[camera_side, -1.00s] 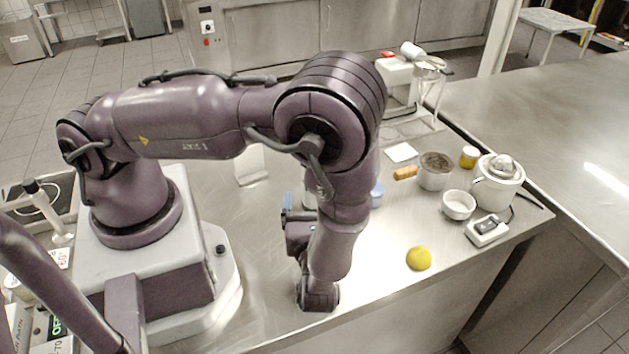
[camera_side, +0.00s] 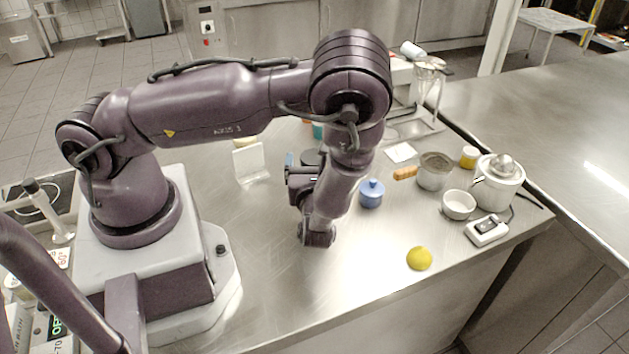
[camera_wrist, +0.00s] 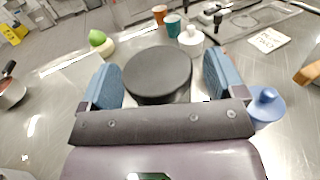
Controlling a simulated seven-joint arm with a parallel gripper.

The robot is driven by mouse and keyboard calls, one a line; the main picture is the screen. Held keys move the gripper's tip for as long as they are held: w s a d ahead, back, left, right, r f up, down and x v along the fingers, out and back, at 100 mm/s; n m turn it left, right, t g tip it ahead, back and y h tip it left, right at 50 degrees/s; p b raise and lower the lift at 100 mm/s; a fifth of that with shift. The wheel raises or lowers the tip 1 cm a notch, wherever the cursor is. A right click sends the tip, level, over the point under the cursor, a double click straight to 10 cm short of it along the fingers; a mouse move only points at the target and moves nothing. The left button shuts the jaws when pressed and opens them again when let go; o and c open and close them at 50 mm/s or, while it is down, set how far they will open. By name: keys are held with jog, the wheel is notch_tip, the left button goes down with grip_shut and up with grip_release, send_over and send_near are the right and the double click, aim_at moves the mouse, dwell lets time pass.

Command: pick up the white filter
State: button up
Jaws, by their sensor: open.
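A small white piece with a wide base and a narrow raised top (camera_wrist: 190,37) stands beyond my gripper in the wrist view, right of a teal cup. It may be the white filter, but I cannot tell for sure; my arm appears to hide it in the side view. My gripper (camera_wrist: 160,76) is open, its blue-padded fingers apart. A round black-topped object (camera_wrist: 158,68) shows between the fingers, and I cannot tell whether they touch it. In the side view my gripper (camera_side: 292,172) is low over the steel table, mostly behind my wrist.
A blue lidded pot (camera_side: 371,194) stands right of my gripper. A clear upright panel (camera_side: 249,163) is to its left. The teal cup (camera_wrist: 173,25) and an orange cup (camera_wrist: 159,13) stand farther off. A yellow fruit (camera_side: 419,258) lies near the front edge; the table's front middle is clear.

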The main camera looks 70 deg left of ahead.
jog(key=shift+c, duration=0.4)
jog(key=c, duration=1)
